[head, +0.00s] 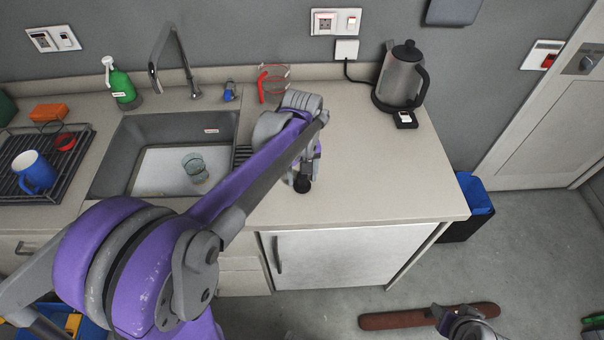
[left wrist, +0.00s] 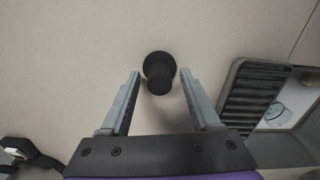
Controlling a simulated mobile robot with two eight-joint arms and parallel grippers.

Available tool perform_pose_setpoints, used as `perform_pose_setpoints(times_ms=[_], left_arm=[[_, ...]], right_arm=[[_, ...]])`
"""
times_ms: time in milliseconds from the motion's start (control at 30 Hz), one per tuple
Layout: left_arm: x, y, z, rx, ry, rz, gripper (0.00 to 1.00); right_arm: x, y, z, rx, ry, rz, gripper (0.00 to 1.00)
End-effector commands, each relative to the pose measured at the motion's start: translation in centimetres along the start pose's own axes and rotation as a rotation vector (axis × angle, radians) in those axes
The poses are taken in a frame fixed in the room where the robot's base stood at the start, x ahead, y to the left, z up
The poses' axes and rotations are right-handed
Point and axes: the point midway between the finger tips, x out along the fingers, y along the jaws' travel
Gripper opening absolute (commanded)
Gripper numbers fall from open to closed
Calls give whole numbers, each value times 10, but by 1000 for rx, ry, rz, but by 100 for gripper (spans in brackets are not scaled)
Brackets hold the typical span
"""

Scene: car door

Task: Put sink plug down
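The black sink plug (head: 302,186) is on the beige worktop, to the right of the sink. In the left wrist view the plug (left wrist: 158,74) shows as a round disc with a knob toward the camera. My left gripper (left wrist: 160,76) is open above the worktop, with one finger on each side of the plug and a visible gap to both. In the head view my left gripper (head: 306,172) is partly hidden by its own wrist. My right gripper (head: 464,324) shows only partly at the bottom right, low over the floor, and its fingers are unclear.
The sink (head: 150,188) holds a clear glass (head: 195,167). A red-handled jug (head: 272,85) and a kettle (head: 398,78) stand at the back. A drying rack (head: 14,183) with a blue mug (head: 35,171) is left. The worktop (head: 390,180) right of the plug is clear.

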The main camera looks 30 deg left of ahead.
Motion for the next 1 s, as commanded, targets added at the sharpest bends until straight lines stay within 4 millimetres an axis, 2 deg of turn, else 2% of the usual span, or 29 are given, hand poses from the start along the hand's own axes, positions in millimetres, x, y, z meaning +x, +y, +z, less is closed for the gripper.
perform_pose_setpoints(times_ms=[267, 367, 700, 900, 1000], left_arm=[[-7, 0, 0, 0, 1, 1, 63], [-20, 0, 0, 0, 1, 0, 63], [-93, 0, 0, 0, 1, 1, 63], [-118, 0, 0, 0, 1, 0, 63], [-122, -1, 4, 12, 7, 4, 63]], right_arm=[[-3, 0, -4, 0, 3, 0, 50], [-4, 0, -4, 0, 4, 0, 50], [-9, 0, -10, 0, 9, 0, 50], [-11, 0, -12, 0, 11, 0, 50], [-11, 0, -12, 0, 11, 0, 50]])
